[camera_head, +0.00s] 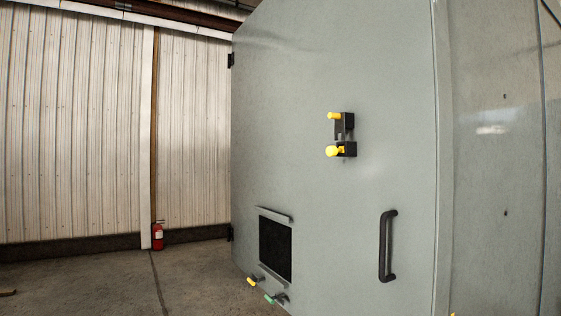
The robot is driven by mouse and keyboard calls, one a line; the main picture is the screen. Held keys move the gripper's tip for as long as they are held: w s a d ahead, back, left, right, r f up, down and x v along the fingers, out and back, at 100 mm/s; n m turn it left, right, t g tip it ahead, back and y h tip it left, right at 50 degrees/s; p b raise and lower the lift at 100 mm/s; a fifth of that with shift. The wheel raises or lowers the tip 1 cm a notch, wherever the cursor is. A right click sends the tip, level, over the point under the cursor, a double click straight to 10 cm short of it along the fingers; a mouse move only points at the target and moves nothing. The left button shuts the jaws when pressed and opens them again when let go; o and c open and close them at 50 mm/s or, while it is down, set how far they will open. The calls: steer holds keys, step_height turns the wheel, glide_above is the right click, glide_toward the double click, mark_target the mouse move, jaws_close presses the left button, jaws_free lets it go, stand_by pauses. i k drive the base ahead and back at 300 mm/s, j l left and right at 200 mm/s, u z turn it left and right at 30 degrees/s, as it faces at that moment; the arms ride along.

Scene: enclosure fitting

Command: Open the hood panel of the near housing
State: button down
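A large grey-green housing (300,170) fills the middle and right of the head view, close to me. Its big flat front panel (390,90) looks shut, flush with the right-hand edge strip. A black upright bar handle (388,246) sits at the panel's lower right. A black bracket with two yellow knobs (343,135) is mounted near the panel's middle. Small black hinge-like parts show on the left edge, one high (231,60) and one low. I cannot tell which part is the hood panel.
A dark rectangular opening (275,248) with a metal frame is low on the panel, with yellow-tipped (251,281) and green-tipped (269,298) levers below it. A red fire extinguisher (158,237) stands by the corrugated wall (75,130). The concrete floor (120,285) at left is mostly clear.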

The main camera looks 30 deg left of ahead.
mark_target(366, 229)
steer(key=u, duration=1.35)
